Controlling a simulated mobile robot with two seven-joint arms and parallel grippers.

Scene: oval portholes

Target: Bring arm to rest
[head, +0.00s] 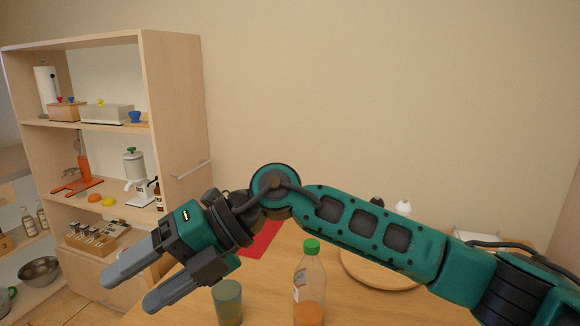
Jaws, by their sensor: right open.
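My right arm (365,235) comes in from the right edge, raised above the wooden table. It is green with dark joints, and its elbow-like round joint (275,187) stands highest. My right gripper (143,279) hangs at the left end, pointing down and left. Its two grey fingers are apart with nothing between them. It is in front of the shelf and near the table's left edge in the picture. My left gripper does not show.
On the table (270,308) stand a bottle with a green cap (311,285) and a greenish cup (227,303), close to my right gripper and arm. A red sheet (262,241) and a round wooden board (365,272) lie partly behind the arm. A loaded shelf (180,110) stands left.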

